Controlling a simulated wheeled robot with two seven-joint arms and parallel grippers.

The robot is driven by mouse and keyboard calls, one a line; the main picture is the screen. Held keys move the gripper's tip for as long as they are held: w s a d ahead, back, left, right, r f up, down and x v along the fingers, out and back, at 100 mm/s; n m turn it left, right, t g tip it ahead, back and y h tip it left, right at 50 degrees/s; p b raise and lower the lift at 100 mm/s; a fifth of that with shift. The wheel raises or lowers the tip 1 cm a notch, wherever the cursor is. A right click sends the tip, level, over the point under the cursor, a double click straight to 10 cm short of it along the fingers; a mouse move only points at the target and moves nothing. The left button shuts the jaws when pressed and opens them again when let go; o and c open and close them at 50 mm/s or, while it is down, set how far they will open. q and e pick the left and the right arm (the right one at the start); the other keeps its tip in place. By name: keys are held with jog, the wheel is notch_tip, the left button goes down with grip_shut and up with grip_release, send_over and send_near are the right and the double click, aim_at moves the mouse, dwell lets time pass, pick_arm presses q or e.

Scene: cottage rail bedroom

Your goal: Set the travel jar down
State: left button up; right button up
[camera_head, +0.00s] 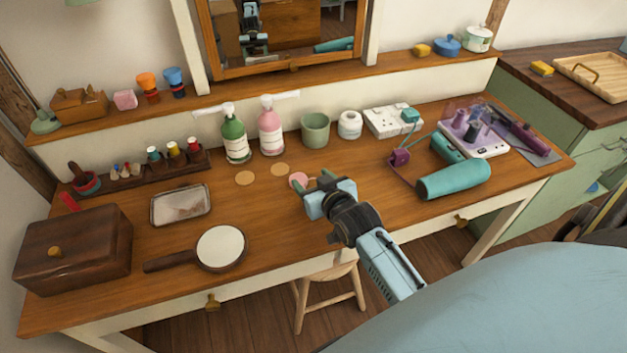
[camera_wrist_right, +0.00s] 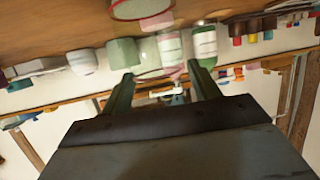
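In the right wrist view, where the scene appears upside down, a pink-rimmed round thing (camera_wrist_right: 140,8) shows at the top edge, partly cut off. My left gripper is not in view.
A green pump bottle (camera_head: 236,141), a pink pump bottle (camera_head: 270,132) and a green cup (camera_head: 315,130) stand behind. A teal cylinder (camera_head: 455,179) lies at right.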

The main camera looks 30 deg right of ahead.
jog(key=shift+r, duration=0.2)
jog(key=shift+s, duration=0.35)
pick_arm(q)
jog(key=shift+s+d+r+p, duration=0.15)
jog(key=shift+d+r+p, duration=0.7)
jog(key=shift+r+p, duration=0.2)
pick_arm(e)
jog(key=v, duration=1.1)
jog(key=shift+r, duration=0.2)
